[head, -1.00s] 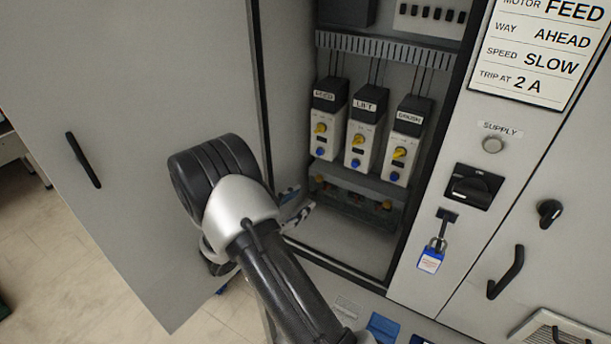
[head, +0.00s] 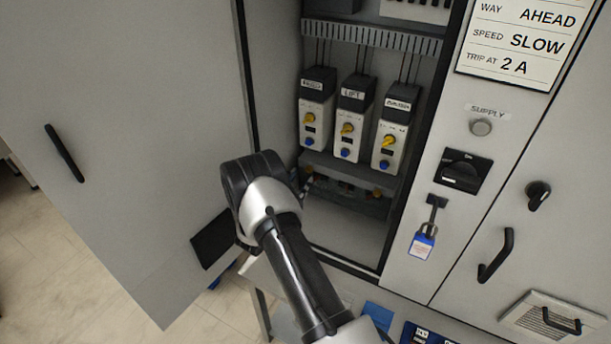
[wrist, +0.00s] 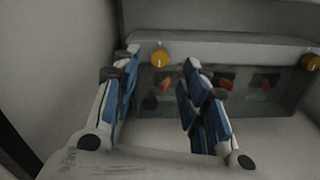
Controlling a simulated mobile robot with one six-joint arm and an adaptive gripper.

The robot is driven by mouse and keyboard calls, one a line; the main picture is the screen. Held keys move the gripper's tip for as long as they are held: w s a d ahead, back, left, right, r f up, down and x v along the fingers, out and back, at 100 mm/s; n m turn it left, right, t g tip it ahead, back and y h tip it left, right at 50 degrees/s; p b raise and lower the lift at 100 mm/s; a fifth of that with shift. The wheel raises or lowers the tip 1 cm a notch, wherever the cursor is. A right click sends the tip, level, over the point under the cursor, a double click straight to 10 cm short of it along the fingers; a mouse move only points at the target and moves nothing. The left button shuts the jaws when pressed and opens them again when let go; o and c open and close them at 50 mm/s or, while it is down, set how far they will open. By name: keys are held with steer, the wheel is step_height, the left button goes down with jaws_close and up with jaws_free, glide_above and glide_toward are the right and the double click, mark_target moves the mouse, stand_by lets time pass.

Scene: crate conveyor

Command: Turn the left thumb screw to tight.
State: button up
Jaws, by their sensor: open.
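The left thumb screw (wrist: 160,57) is a round yellow-orange knob at the upper left of a clear cover (wrist: 218,90) in the wrist view. The right thumb screw (wrist: 311,61) shows at that view's right edge, and in the head view (head: 377,193). My gripper (wrist: 162,60) is open and empty. In the wrist view its two blue-and-white fingers appear on either side of the left screw. I cannot tell whether the tips reach its depth. In the head view my wrist hides most of the gripper and the left screw is not clear.
Three drive units (head: 350,115) with yellow and blue knobs stand above the cover. The open cabinet door (head: 130,150) is to the left. A supply switch (head: 461,172) and a blue padlock tag (head: 422,246) are on the panel at right.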

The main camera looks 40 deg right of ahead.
mark_target(308, 170)
steer(key=x, duration=0.5)
steer(key=shift+d+b, duration=0.1)
steer(key=shift+b, duration=0.2)
steer(key=shift+c, duration=0.5)
jaws_close()
